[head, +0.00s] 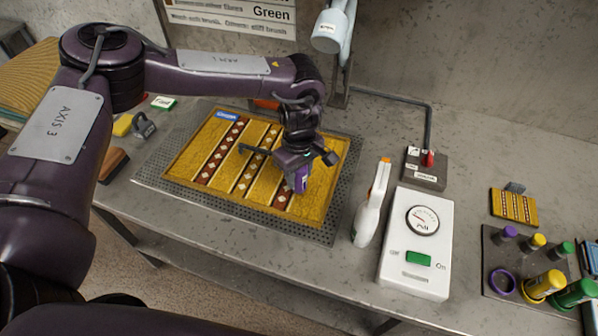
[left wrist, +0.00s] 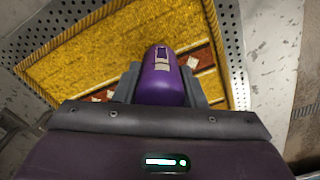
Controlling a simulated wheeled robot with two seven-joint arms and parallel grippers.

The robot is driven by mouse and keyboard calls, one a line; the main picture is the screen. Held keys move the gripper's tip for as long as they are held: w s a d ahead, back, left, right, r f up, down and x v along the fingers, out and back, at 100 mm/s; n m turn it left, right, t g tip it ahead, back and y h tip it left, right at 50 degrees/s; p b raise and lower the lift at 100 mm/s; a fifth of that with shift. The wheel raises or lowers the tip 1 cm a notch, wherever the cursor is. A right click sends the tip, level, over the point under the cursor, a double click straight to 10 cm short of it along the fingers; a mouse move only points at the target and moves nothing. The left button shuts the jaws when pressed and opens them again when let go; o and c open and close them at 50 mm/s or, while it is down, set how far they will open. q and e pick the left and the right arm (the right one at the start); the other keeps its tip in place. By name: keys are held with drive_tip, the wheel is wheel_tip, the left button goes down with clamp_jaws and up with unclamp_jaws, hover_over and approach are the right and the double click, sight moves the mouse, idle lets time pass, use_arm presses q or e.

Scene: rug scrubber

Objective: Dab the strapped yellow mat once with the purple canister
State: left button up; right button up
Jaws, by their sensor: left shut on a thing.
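The yellow mat (head: 196,150) has dark patterned bands and a blue tag, and lies on a grey perforated board (head: 160,180). Its gold surface (left wrist: 90,50) also fills much of the left wrist view. My left gripper (head: 297,163) is shut on the purple canister (head: 301,182), over the right part of the mat. In the left wrist view, the canister (left wrist: 162,85) sits between both fingers. Whether its lower end touches the mat I cannot tell. My right gripper is not in view.
A white spray bottle (head: 370,210) and a white gauge box (head: 418,235) stand right of the board. Farther right are a rack (head: 500,255) with yellow and green canisters (head: 543,286) and an empty purple ring (head: 502,281). A lamp-like fixture (head: 330,30) rises behind.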

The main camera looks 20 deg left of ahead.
use_arm(q)
drive_tip(key=shift+f+b, duration=0.35)
drive_tip(key=shift+f, duration=0.05)
drive_tip(key=shift+s+f, duration=0.1)
drive_tip(key=shift+f, duration=0.15)
idle(1.4)
drive_tip(key=shift+r+p, duration=0.3)
drive_tip(key=shift+r, duration=0.45)
drive_tip(key=shift+r+p, duration=1.75)
drive_tip(key=shift+r, duration=1.05)
